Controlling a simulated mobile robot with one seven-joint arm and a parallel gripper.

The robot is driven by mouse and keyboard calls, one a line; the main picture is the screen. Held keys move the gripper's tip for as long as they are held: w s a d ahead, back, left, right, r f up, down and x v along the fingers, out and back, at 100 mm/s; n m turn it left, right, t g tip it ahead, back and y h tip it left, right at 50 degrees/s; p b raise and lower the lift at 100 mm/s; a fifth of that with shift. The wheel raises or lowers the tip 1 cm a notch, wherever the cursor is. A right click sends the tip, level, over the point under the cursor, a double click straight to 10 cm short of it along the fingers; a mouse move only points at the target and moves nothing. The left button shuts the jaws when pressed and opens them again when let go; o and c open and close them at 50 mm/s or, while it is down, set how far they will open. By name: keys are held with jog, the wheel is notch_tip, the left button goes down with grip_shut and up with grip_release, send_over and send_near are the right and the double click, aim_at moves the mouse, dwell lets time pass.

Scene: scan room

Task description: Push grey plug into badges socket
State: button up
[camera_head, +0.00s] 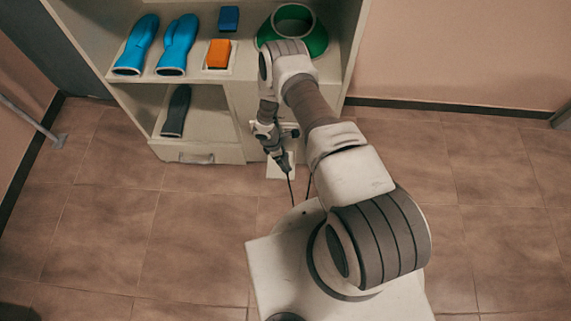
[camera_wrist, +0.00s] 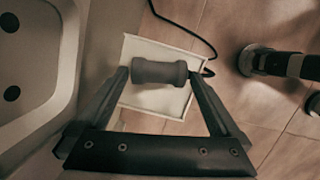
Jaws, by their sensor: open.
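The grey plug (camera_wrist: 159,71), thick-ended with a narrower middle, lies across the view between my fingertips in the wrist view. It is over a white square tray or plate (camera_wrist: 135,48), and a black cable runs by its right end. My gripper (camera_wrist: 157,75) is open, one finger near each end of the plug. I cannot tell whether the fingers touch it. In the head view my gripper (camera_head: 284,163) points down in front of the cabinet, over the white tray (camera_head: 273,171); the plug is not distinct there. I cannot make out a badges socket in either view.
A pale cabinet (camera_head: 237,153) stands behind my arm. Its top holds blue gloves (camera_head: 177,45), a blue block (camera_head: 228,18), an orange block (camera_head: 218,53) and a green ring-shaped item (camera_head: 312,40). A dark item (camera_head: 176,111) lies on the lower shelf.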

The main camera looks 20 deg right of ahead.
jog(key=shift+d+f, duration=0.15)
jog(key=shift+f, duration=0.45)
jog(key=c, duration=1.1)
jog(key=shift+o, duration=0.2)
jog(key=shift+r, duration=0.1)
